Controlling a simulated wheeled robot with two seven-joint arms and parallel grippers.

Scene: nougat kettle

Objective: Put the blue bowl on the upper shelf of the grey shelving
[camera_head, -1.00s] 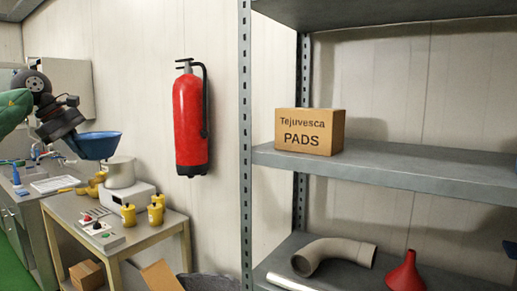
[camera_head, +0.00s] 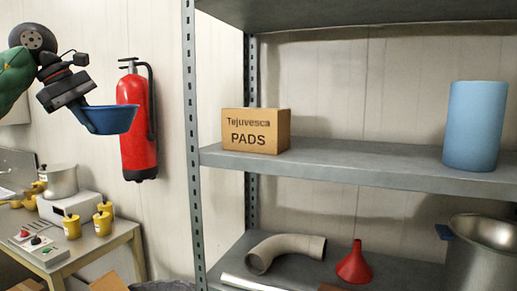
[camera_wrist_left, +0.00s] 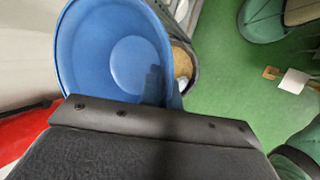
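The blue bowl (camera_head: 112,119) hangs from my left gripper (camera_head: 84,108) at the upper left of the head view, level and in front of the fire extinguisher. The gripper is shut on the bowl's rim; its fingers are mostly hidden. In the left wrist view the bowl (camera_wrist_left: 85,50) shows its empty inside. The grey shelving (camera_head: 192,150) stands to the right of the bowl. Its upper shelf (camera_head: 350,171) carries a cardboard box marked PADS (camera_head: 256,131) at the left and a blue cylinder (camera_head: 475,126) at the right. My right gripper is not in view.
The shelf stretch between box and cylinder is clear. The shelving's front post stands between bowl and shelf. The lower shelf holds a grey pipe elbow (camera_head: 285,250), a red funnel (camera_head: 354,265) and a metal pot (camera_head: 482,255). A red fire extinguisher (camera_head: 138,155) hangs on the wall.

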